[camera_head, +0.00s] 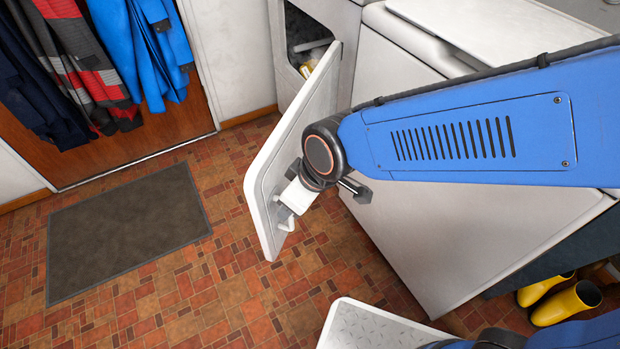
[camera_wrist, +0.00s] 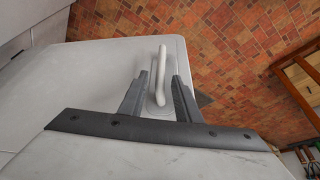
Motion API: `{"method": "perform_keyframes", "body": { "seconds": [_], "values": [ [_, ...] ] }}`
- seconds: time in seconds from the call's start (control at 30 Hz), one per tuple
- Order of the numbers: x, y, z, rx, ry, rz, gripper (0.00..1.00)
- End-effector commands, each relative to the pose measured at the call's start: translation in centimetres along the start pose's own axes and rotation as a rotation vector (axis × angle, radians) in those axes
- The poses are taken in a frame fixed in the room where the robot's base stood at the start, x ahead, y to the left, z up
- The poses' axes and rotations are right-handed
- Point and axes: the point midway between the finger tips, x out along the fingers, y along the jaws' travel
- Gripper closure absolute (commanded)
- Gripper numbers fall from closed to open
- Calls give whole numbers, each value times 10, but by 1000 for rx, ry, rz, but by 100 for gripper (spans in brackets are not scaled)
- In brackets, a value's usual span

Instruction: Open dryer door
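The dryer door (camera_head: 290,150) is a pale flat panel that stands swung out from the machine's dark opening (camera_head: 305,35) at the back. A light bar handle (camera_head: 287,222) is on its face near the lower end. In the wrist view the handle (camera_wrist: 161,75) lies between the two dark fingers of my gripper (camera_wrist: 160,76), with a visible gap on both sides. My gripper is open, close to the door face. In the head view my wrist hides part of the door, and the fingertips are hard to make out.
A white appliance (camera_head: 450,220) stands right of the door, under my blue arm. A grey mat (camera_head: 125,235) lies on the clear brick-patterned floor to the left. Jackets (camera_head: 85,60) hang on the brown door behind. Yellow boots (camera_head: 560,298) stand at the lower right.

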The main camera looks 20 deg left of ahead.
Motion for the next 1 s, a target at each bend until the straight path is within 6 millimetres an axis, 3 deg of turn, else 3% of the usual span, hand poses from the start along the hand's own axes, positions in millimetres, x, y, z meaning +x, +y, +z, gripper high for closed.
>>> {"method": "perform_keyframes", "body": {
  "seconds": [0.6,0.8,1.0],
  "values": [
    [-112,1,0,1,2,1,70],
    [-136,1,0,0,1,1,70],
    [-143,0,0,0,0,1,70]
  ]
}}
